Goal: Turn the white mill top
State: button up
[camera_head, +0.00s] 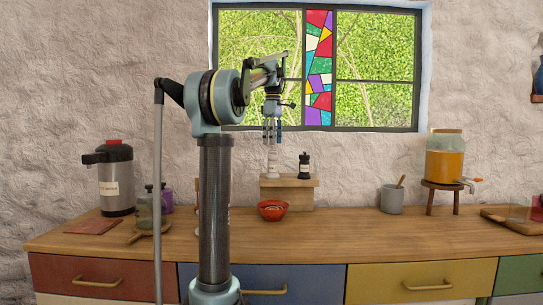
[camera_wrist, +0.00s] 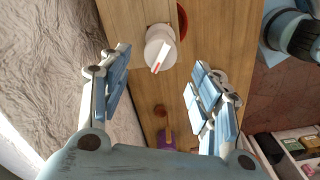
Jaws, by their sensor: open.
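The white mill (camera_head: 272,162) stands upright on a small wooden riser (camera_head: 299,183) at the back of the counter. In the wrist view its round white top (camera_wrist: 157,52) carries a pale bar with a red mark. My gripper (camera_head: 272,142) points down directly above the mill, its fingertips close to the top. In the wrist view my gripper (camera_wrist: 160,60) is open, one finger on each side of the white top, with a visible gap to both. I cannot tell whether the fingertips reach below the top's upper edge.
A black mill (camera_head: 304,167) stands close to the right of the white one on the riser. A red bowl (camera_head: 272,211) sits in front. A grey crock (camera_head: 392,199) and a juice dispenser (camera_head: 444,160) stand right; a large flask (camera_head: 115,180) stands left. The wall is close behind.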

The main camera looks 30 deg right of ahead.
aim_at(273, 156)
jog(key=shift+f, duration=3.1)
jog(key=c, duration=1)
